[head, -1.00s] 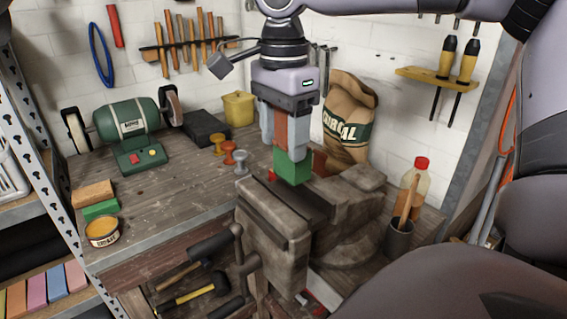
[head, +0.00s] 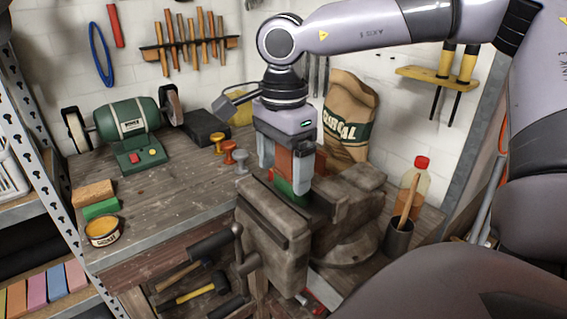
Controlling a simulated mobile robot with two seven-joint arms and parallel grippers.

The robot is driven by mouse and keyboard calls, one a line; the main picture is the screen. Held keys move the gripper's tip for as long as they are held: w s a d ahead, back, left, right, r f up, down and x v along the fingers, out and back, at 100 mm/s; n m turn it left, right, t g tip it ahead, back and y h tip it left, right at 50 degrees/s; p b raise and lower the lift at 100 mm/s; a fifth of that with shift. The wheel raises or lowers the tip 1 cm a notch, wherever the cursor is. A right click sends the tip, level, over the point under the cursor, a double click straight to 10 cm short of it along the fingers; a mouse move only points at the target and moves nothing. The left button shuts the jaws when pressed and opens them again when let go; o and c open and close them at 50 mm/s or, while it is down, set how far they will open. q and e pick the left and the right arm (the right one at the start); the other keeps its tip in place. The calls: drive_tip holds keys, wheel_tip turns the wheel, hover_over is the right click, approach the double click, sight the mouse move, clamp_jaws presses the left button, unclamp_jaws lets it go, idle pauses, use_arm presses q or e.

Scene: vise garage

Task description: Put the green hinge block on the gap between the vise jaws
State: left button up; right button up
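The green hinge block (head: 290,188) is low at the vise (head: 275,238), its green part at the gap between the jaws. A red-brown part (head: 284,160) shows above the green, between my fingers. My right gripper (head: 284,178) points down over the vise, with one finger on each side of the block. The fingers stand wider apart than before and look open; the near finger covers part of the block. How deep the block sits, and whether it touches both jaws, is hidden. My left gripper is out of view.
A charcoal sack (head: 349,115) is behind the vise. A bottle (head: 417,178) and a dark cup (head: 398,238) stand to the right. The left bench middle is clear.

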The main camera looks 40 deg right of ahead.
wheel_tip(320, 180, up, 12)
drive_tip(key=shift+r, duration=0.2)
idle(0.5)
idle(0.5)
